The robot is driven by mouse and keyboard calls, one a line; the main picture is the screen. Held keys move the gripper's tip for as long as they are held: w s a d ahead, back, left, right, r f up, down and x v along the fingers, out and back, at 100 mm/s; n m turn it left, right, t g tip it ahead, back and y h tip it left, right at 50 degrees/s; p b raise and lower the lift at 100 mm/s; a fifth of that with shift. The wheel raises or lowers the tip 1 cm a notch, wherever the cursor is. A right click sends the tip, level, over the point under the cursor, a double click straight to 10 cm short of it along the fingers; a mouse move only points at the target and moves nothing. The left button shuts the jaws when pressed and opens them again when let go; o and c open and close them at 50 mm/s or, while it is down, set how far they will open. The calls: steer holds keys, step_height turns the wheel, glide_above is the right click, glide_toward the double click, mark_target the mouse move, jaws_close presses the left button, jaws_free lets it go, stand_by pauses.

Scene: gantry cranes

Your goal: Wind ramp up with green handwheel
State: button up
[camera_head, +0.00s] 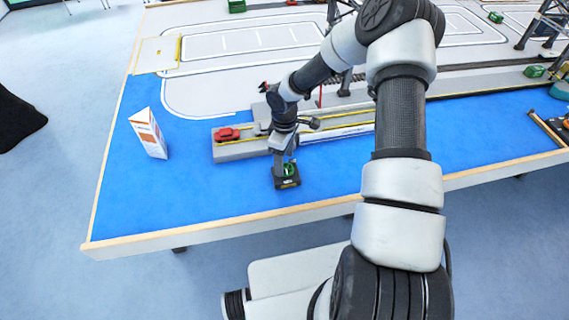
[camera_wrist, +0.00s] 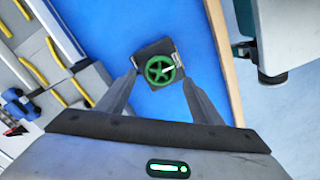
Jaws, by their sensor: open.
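The green handwheel (camera_wrist: 160,70) sits on a small dark box on the blue table surface. In the wrist view it lies between and just beyond the fingertips of my gripper (camera_wrist: 157,72), with a white mark on one spoke. In the head view the handwheel (camera_head: 290,169) is partly hidden by my gripper (camera_head: 286,160), which points down over it. My gripper is open, and I cannot tell if a finger touches the wheel or box. The grey ramp structure (camera_head: 240,150) with yellow edge lines lies behind the box, and a red toy car (camera_head: 227,134) is on its left end.
A white and orange carton (camera_head: 149,133) stands on the blue surface at the left. The table's wooden front edge (camera_head: 210,222) runs close in front of the handwheel box.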

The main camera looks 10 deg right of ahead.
mark_target(286, 171)
steer(key=shift+f, duration=1.4)
steer(key=c, duration=1.1)
steer(key=shift+o, duration=0.2)
